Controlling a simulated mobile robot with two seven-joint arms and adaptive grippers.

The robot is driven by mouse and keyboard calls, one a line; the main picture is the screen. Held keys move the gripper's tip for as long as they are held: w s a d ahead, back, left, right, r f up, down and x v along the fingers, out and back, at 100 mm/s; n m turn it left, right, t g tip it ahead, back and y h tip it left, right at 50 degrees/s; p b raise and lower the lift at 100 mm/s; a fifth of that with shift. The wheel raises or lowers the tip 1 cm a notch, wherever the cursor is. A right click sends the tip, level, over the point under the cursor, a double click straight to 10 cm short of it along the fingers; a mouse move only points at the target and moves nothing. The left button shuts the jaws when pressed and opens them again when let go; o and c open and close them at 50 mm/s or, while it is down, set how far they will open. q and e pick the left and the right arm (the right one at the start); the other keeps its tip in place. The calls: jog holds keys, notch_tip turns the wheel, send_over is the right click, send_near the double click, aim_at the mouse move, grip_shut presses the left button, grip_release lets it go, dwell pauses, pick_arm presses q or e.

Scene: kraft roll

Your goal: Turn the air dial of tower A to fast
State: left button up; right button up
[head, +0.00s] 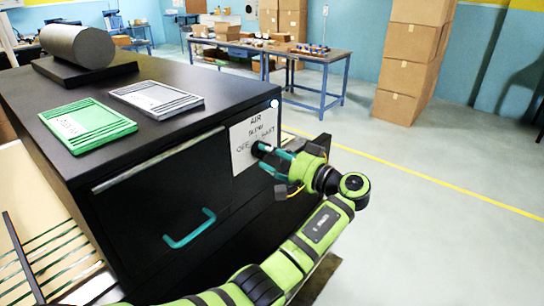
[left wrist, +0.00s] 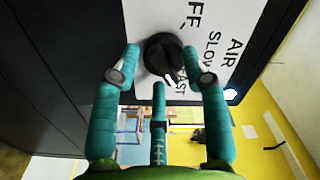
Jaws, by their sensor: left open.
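The black round air dial (left wrist: 158,54) sits on a white label (left wrist: 215,20) marked AIR, SLOW, OFF and FAST. The label (head: 246,138) is on the front of the black tower in the head view, where the dial (head: 258,147) is partly covered. A white mark on the dial lies toward the FAST lettering in the left wrist view; its exact alignment is unclear. My left gripper (head: 272,160) is open at the dial. In the left wrist view its teal fingers (left wrist: 160,65) are spread around the dial; I cannot tell whether they touch it. My right gripper is out of view.
A teal handle (head: 190,229) sticks out from the tower front left of my gripper. Green (head: 88,124) and grey (head: 156,98) slotted plates and a grey roll (head: 78,46) lie on top. A small white light (head: 273,103) is at the top edge. Floor to the right is clear.

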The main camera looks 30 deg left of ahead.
pick_arm(q)
jog(key=shift+d, duration=0.1)
jog(key=d, duration=1.1)
jog(key=shift+s+d, duration=0.4)
jog(key=shift+s, duration=0.05)
